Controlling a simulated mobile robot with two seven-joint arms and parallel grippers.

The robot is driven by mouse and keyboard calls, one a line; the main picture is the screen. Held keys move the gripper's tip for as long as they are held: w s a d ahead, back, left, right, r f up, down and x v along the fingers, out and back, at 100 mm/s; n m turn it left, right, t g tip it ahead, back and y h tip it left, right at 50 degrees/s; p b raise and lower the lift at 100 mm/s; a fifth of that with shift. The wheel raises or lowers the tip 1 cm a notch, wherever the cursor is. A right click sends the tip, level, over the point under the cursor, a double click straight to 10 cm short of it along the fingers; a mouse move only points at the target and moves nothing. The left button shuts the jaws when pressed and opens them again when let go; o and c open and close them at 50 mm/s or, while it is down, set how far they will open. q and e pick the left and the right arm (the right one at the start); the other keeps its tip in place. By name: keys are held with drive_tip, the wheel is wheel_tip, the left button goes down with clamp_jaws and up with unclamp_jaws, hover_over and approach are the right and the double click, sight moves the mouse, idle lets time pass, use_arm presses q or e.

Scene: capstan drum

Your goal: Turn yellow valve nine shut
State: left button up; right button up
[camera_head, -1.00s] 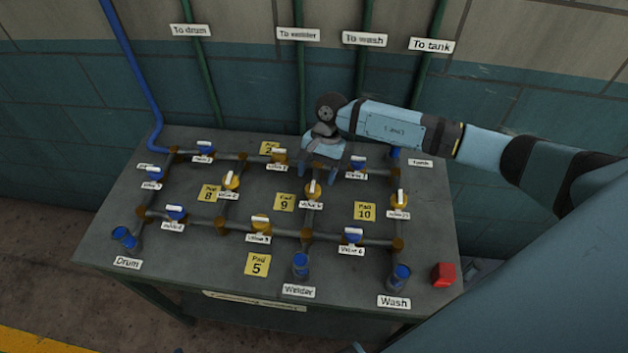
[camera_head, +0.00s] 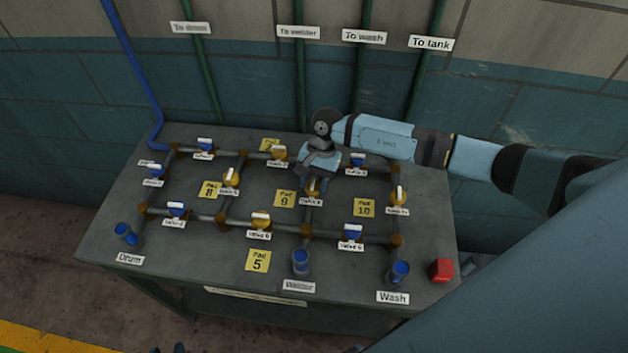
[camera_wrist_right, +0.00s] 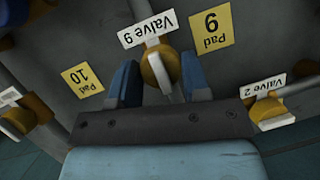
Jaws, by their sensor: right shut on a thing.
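Yellow valve nine (camera_head: 313,192) sits on a pipe between the pad 9 and pad 10 tags, mostly covered by my right gripper (camera_head: 317,183). In the right wrist view, the yellow valve body (camera_wrist_right: 154,70) is beside its "Valve 9" label (camera_wrist_right: 146,27). The lower end of the handle is hidden behind the gripper.
Several yellow and blue valves stand on the pipe grid around it, including valve 2 (camera_wrist_right: 266,111). The pad 9 tag (camera_head: 284,199) and pad 10 tag (camera_head: 364,208) lie flat. A red block (camera_head: 441,270) is at the table's right edge. The wall rises behind the table.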

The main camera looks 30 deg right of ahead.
drive_tip(key=m+t+b, duration=0.1)
drive_tip(key=m+b, duration=0.1)
drive_tip(key=shift+f+m, duration=0.15)
drive_tip(key=shift+m, duration=0.15)
drive_tip(key=m+t+b, duration=0.1)
drive_tip(key=m+b, duration=0.1)
drive_tip(key=m, duration=0.1)
drive_tip(key=shift+s+m+y, duration=0.15)
drive_tip(key=shift+m+y, duration=0.15)
drive_tip(key=m+t+b, duration=0.1)
drive_tip(key=m, duration=0.2)
drive_tip(key=m+t+b, duration=0.1)
drive_tip(key=m, duration=0.2)
drive_tip(key=shift+s+t+b, duration=0.1)
drive_tip(key=shift+t+b, duration=0.2)
drive_tip(key=shift+t, duration=0.1)
drive_tip(key=m+h+b, duration=0.1)
drive_tip(key=m, duration=0.1)
drive_tip(key=m+t+h+b, duration=0.1)
drive_tip(key=m, duration=0.2)
drive_tip(key=shift+a+r+m+t, duration=0.15)
drive_tip(key=shift+r+m+t, duration=0.05)
drive_tip(key=shift+m+t, duration=0.1)
drive_tip(key=o, duration=0.9)
drive_tip(key=shift+s, duration=0.1)
drive_tip(key=shift+r, duration=0.1)
